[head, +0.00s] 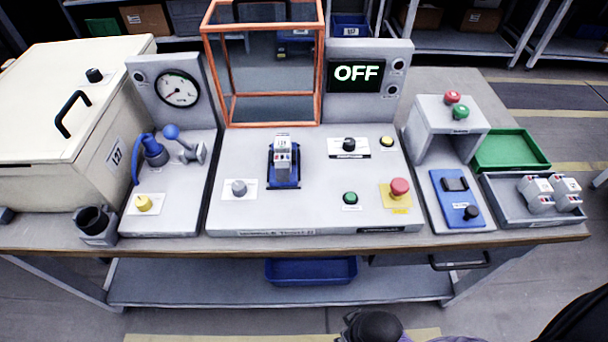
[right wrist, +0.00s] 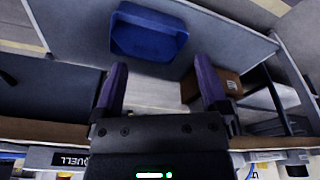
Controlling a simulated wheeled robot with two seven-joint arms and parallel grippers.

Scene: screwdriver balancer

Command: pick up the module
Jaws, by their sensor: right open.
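A white-grey module (head: 283,152) stands upright in a blue holder (head: 285,181) in the middle of the console. Several similar white modules (head: 538,193) with red and blue marks stand in a grey tray (head: 497,199) at the right end of the bench. My right gripper (right wrist: 160,72) is open and empty in the right wrist view, its two dark fingers apart, with no module between or near them. My left gripper is not in view.
The console (head: 315,205) carries knobs, buttons and a red mushroom button (head: 399,187). An orange-framed clear guard (head: 263,70) stands behind the module; a screen (head: 356,74) reads OFF. A green tray (head: 511,150) sits behind the grey one. A blue bin (head: 311,270) rests on the lower shelf.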

